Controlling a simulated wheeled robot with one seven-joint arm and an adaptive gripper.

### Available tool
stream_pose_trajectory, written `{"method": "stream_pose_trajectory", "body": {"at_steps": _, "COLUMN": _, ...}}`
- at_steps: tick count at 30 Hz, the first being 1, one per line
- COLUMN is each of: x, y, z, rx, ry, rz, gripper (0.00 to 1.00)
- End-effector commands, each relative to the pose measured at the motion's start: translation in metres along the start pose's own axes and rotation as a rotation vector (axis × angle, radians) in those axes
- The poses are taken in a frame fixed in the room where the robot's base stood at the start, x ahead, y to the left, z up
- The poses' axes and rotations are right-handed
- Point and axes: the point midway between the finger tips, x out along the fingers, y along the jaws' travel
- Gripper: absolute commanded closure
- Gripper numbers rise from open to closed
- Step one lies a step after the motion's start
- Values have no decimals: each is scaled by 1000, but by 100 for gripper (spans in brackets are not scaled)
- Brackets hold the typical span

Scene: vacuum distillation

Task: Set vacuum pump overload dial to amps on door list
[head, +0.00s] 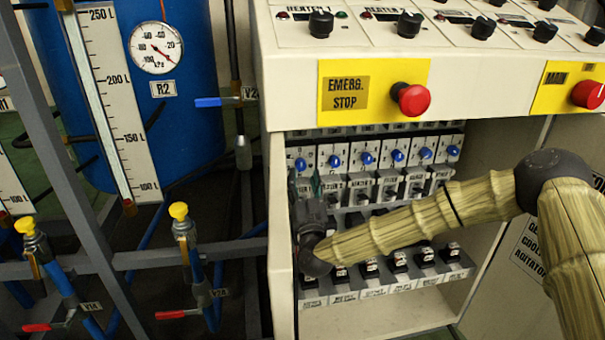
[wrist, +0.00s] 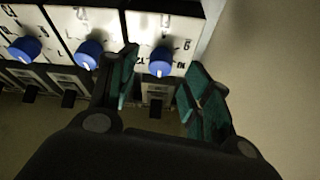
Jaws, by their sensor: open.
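A row of blue overload dials sits on white modules inside the open cabinet. In the head view, my gripper (head: 308,192) is at the left end of this row, near the leftmost blue dial (head: 300,164). In the wrist view, my gripper (wrist: 160,82) is open, with an end blue dial (wrist: 160,62) showing between its green-padded fingers. I cannot tell whether either finger touches it. The dial's white mark points down in the wrist view; its scale is too small to read surely. A lettered door list (head: 531,245) at the right is partly hidden by my arm.
The cabinet's left wall (head: 281,230) is close beside my gripper. A plain wall (wrist: 275,90) fills the right of the wrist view. Black switches (head: 424,254) line the lower row. A red emergency stop (head: 411,98) is above. A blue tank (head: 180,110) and valves stand left.

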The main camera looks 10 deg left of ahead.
Motion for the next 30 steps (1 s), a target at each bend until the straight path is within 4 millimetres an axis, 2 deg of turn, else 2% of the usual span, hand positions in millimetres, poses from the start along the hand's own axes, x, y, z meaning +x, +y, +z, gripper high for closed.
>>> {"method": "stream_pose_trajectory", "body": {"at_steps": 6, "x": -42, "y": 0, "z": 0, "rx": 1, "ry": -2, "rz": -1, "gripper": 50}}
{"method": "stream_pose_trajectory", "body": {"at_steps": 13, "x": -73, "y": 0, "z": 0, "rx": 1, "ry": -1, "rz": -1, "gripper": 50}}
{"method": "stream_pose_trajectory", "body": {"at_steps": 19, "x": -85, "y": 0, "z": 0, "rx": 0, "ry": 0, "rz": 0, "gripper": 50}}
{"method": "stream_pose_trajectory", "body": {"at_steps": 30, "x": -87, "y": 0, "z": 2, "rx": 0, "ry": -6, "rz": -1, "gripper": 50}}
